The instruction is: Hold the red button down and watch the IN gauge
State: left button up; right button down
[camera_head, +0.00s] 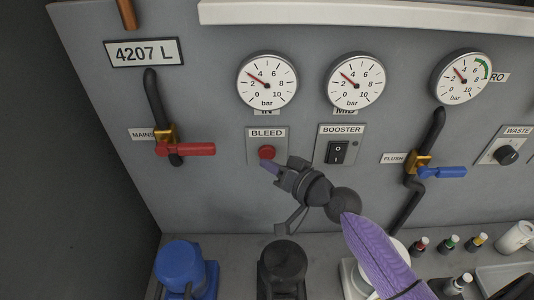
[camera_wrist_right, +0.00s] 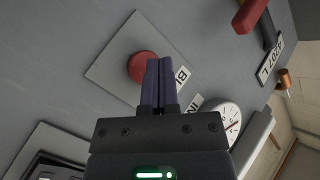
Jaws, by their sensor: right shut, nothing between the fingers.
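The red button (camera_head: 266,152) sits on the BLEED plate (camera_head: 253,160) on the grey panel; it also shows in the right wrist view (camera_wrist_right: 141,66). My right gripper (camera_head: 266,167), with purple fingers, is shut and empty, its tips just below the button in the head view. In the right wrist view the fingertips (camera_wrist_right: 159,62) overlap the button's edge; I cannot tell whether they touch or press it. The IN gauge (camera_head: 267,80) is above, its label partly covered by the dial; its red needle points between 2 and 4 bar. My left gripper is out of view.
The MID gauge (camera_head: 355,81) and BOOSTER switch (camera_head: 338,152) are to the right. A red MAINS lever (camera_head: 190,149) is left, a blue FLUSH lever (camera_head: 447,172) right. Blue (camera_head: 181,266) and black (camera_head: 283,263) fittings stand below on the shelf.

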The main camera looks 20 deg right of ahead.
dwell(0.3)
dwell(0.6)
jog(key=shift+w+d, duration=0.2)
jog(key=shift+w, duration=0.2)
